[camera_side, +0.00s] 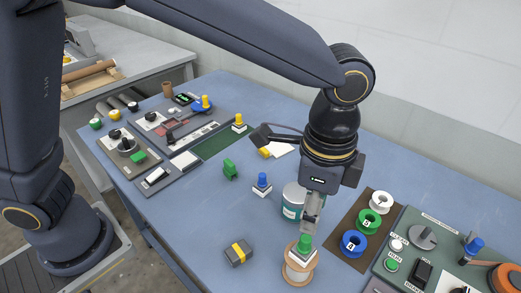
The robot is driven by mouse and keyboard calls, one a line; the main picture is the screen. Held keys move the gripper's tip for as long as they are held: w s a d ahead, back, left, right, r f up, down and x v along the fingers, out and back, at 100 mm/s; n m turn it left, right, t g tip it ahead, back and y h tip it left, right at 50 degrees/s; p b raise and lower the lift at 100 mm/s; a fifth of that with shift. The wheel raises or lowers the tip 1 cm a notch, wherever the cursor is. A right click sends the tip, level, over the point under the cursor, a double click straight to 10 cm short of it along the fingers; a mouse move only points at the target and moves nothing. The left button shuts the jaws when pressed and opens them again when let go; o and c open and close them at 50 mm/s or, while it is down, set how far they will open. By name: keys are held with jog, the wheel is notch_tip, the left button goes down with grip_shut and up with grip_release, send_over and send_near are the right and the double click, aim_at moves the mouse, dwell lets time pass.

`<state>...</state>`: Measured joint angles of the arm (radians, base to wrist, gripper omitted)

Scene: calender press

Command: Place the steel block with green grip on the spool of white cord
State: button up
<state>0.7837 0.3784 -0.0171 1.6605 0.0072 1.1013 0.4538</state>
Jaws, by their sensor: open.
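The steel block with green grip (304,246) sits on top of the spool of white cord (297,274), which has tan flanges and stands near the front edge of the table. The green grip points up, and the block appears slightly turned on the spool's top. My gripper (309,228) points down directly above the green grip, with its fingertips at or just over the grip's top. It is open; the exact gap to the grip is hard to see from this side.
A tin with a teal label (292,202) stands close behind my gripper. A dark block with a yellow band (239,253) lies to the left. A blue-gripped block (262,184) stands farther back. A brown board (342,262) holds white, green and blue spools at right.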

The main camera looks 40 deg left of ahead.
jog(key=a+r+n+t+h, duration=0.1)
jog(key=a+r+n, duration=0.25)
jog(key=a, duration=0.35)
jog(key=a+r+n+t, duration=0.1)
jog(key=a+r+n, duration=0.1)
jog(key=a+r, duration=0.45)
jog(key=s+a+f+n+t, duration=0.1)
jog(key=s+a+n, duration=0.3)
jog(key=a, duration=0.4)
jog(key=s+a+f+n+t+y, duration=0.1)
jog(key=s+a+n+t, duration=0.1)
jog(key=s+a+n, duration=0.3)
jog(key=a, duration=0.3)
jog(key=shift+s+a+f+t, duration=0.25)
jog(key=shift+s+a+t, duration=0.05)
jog(key=shift+a, duration=0.1)
